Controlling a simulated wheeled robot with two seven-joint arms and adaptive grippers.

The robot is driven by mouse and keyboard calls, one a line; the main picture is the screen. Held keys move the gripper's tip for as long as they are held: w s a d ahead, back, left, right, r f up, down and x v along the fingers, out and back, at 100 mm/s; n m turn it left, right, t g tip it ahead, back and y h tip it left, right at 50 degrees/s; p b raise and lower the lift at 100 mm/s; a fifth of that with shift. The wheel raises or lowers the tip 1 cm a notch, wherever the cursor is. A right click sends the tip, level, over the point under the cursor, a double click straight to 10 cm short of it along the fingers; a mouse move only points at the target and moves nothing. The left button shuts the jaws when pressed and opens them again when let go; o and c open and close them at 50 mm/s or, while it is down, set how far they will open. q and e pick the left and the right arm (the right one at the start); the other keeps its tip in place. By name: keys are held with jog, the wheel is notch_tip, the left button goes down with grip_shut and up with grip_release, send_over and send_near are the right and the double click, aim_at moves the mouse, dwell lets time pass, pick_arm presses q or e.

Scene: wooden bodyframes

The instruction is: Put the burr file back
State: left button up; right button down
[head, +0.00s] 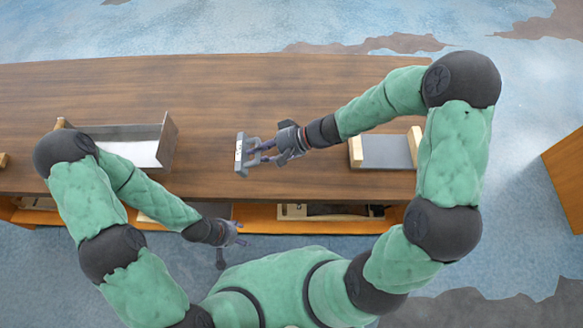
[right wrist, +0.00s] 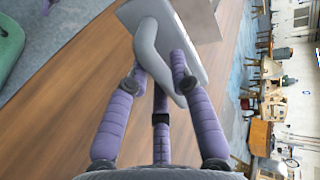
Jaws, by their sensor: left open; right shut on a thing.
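The burr file (head: 241,157) is a grey, flat plate with a curved handle and a light label. My right gripper (head: 263,152) is shut on the burr file's handle, over the wooden workbench (head: 230,85) near its front part. The right wrist view shows the grey handle of the burr file (right wrist: 155,58) between my purple fingers, with its flat plate beyond. I cannot tell whether the file touches the bench top. My left gripper (head: 234,240) is open and empty, low in front of the bench's front edge.
A grey metal tray (head: 166,146) with a pale inside stands at the left of the bench, partly behind my left arm. A grey piece with wooden ends (head: 388,153) lies at the right. An orange shelf (head: 255,215) below holds other items. The bench's back middle is clear.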

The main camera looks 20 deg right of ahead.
jog(key=s+a+f+n+g+h, duration=0.1)
jog(key=s+a+n+g+h, duration=0.15)
jog(key=s+n+h, duration=0.65)
jog(key=s+a+n+g+h, duration=0.2)
jog(key=s+n+g+h, duration=0.15)
jog(key=n, duration=1.05)
jog(key=w+d+r+n+t+y, duration=0.15)
jog(key=w+n+t, duration=0.25)
jog(key=w+n, duration=0.6)
jog(key=shift+w+d+f+n+b, duration=0.45)
jog(key=shift+w+d+f+b, duration=0.3)
jog(key=shift+d+f, duration=1)
jog(key=shift+w+d+f+n+b, duration=0.5)
jog(key=shift+w+d+f+b, duration=0.5)
jog(key=shift+d, duration=1.3)
jog(key=shift+w+d+f+n+b, duration=0.45)
jog(key=shift+w+d+f+b, duration=0.1)
jog(key=shift+d+f, duration=1.3)
jog(key=f, duration=0.1)
jog(key=f+b, duration=0.1)
jog(key=shift+d+f+b, duration=0.2)
jog(key=shift+f+b, duration=0.1)
jog(key=shift+f, duration=0.1)
